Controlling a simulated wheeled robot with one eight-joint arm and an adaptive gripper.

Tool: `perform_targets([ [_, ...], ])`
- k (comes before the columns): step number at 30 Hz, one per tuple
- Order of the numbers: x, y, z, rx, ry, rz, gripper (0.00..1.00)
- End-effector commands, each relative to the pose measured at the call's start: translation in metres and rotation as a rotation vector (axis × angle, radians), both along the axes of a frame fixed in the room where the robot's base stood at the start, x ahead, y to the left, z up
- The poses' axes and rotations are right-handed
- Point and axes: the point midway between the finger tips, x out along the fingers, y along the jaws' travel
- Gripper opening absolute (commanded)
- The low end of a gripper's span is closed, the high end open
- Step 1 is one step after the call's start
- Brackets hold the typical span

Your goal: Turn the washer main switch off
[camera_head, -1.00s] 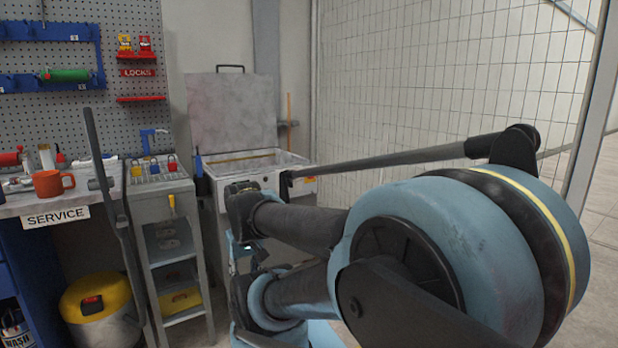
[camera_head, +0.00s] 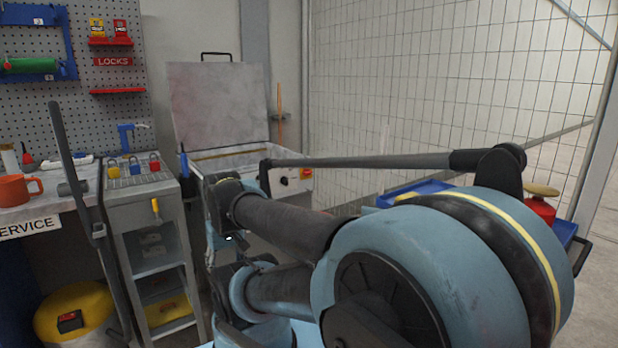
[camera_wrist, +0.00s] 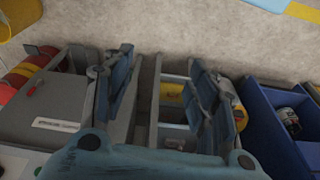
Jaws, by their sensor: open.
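The washer (camera_head: 215,166) is a grey box with its lid (camera_head: 218,105) raised, standing behind my arm in the head view. A small red and yellow switch (camera_head: 306,173) is on the right part of its front panel, beside a black knob (camera_head: 284,181). The switch is too small to read its position. My arm hides much of the washer's front. My gripper (camera_wrist: 160,82) is open and empty in the wrist view, pointing down over grey units and floor. I cannot make out its fingertips in the head view.
A grey shelf cart (camera_head: 160,225) with padlocks on top stands left of the washer. The service bench (camera_head: 50,210) is further left, with a yellow-lidded bin (camera_head: 75,300) below. A mesh fence (camera_head: 400,100) and a blue tray (camera_head: 425,188) are at the right.

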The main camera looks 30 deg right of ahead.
Motion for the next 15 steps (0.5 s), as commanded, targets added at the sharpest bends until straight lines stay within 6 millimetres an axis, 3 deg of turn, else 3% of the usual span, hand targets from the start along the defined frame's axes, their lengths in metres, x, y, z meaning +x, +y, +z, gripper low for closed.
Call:
perform_targets([
  [5, 0.025, 0.007, 0.015, 0.087, -0.01, -0.128, 0.55],
  [15, 0.113, 0.008, 0.054, 0.379, -0.037, -0.531, 0.55],
])
